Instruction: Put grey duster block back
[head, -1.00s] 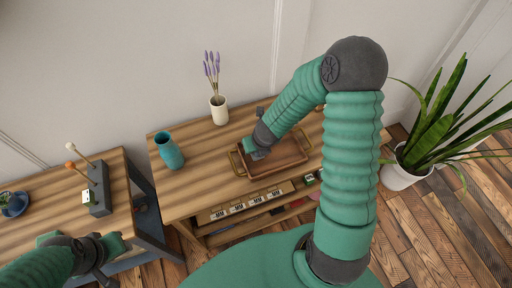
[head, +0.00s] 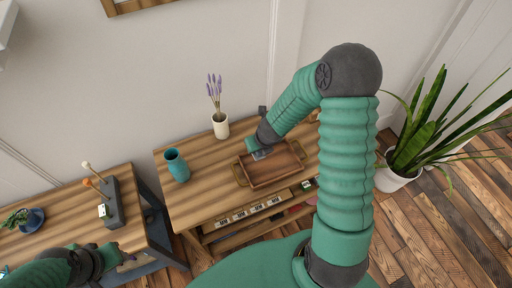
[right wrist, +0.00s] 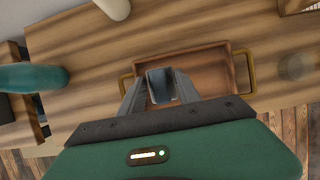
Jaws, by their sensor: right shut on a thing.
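The grey duster block (right wrist: 160,85) is between the fingers of my right gripper (right wrist: 161,92), seen from above in the right wrist view. My right gripper (head: 261,154) is shut on it over the left part of a brown wooden tray (head: 278,178) with brass-coloured handles. In the head view the block is mostly hidden by the gripper, and I cannot tell whether it touches the tray floor. The rest of the tray looks empty. My left gripper (head: 124,258) is low at the left, by the side table; its fingers are too small to read.
On the wooden table, a teal vase (head: 176,166) and a white vase with lavender (head: 221,126) stand left of the tray. A side table holds a grey stand with two knobbed levers (head: 113,204) and a small plant (head: 31,219). A potted plant (head: 398,174) stands right.

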